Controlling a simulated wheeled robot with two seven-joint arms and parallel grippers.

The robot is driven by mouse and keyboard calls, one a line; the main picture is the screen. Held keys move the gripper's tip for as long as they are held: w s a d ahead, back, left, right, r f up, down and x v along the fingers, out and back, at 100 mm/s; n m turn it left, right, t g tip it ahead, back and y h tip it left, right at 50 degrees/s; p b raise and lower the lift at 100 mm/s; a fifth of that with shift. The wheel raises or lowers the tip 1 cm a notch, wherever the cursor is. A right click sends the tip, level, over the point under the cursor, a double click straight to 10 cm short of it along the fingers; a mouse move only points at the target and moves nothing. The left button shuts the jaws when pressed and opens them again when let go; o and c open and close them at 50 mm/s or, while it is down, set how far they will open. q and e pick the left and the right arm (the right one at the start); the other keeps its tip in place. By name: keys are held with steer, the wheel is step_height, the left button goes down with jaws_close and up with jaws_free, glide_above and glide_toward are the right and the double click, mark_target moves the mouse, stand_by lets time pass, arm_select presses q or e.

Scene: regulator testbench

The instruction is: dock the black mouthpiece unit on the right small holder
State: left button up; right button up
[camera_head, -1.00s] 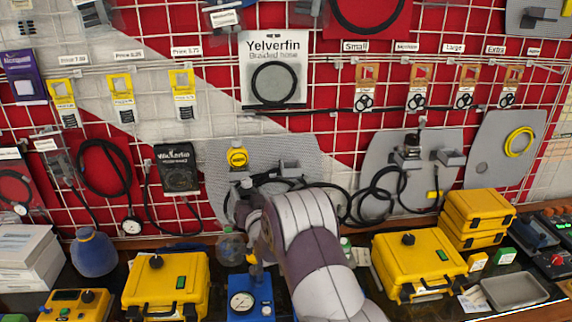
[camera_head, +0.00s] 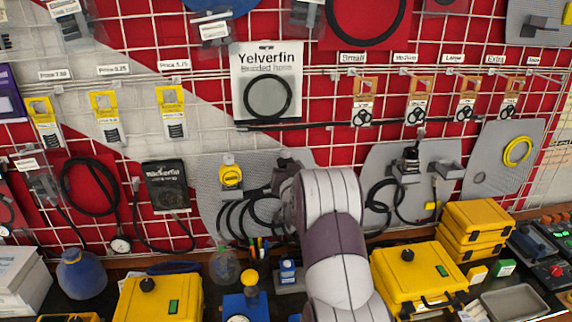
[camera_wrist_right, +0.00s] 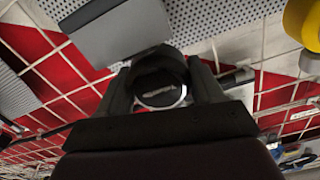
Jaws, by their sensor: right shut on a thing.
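My right gripper (camera_wrist_right: 160,95) is shut on the black mouthpiece unit (camera_wrist_right: 160,82), whose round end shows between the fingers in the right wrist view. A grey block-shaped holder (camera_wrist_right: 118,35) is just beyond it there, on a perforated grey panel; whether they touch is unclear. In the head view the gripper (camera_head: 286,163) is at the upper right of the left grey panel (camera_head: 210,185), and my arm hides most of the unit and holder. Black hose (camera_head: 240,215) loops beside it. My left gripper is not in view.
A yellow-topped unit (camera_head: 231,175) hangs on the left panel. The right panel has another black unit (camera_head: 410,158) and a grey holder (camera_head: 447,169). Yellow cases (camera_head: 420,278) and a blue gauge box (camera_head: 245,305) stand on the counter below.

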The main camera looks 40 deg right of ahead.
steer(key=shift+d+f, duration=0.1)
steer(key=shift+f, duration=0.25)
steer(key=o, duration=1.2)
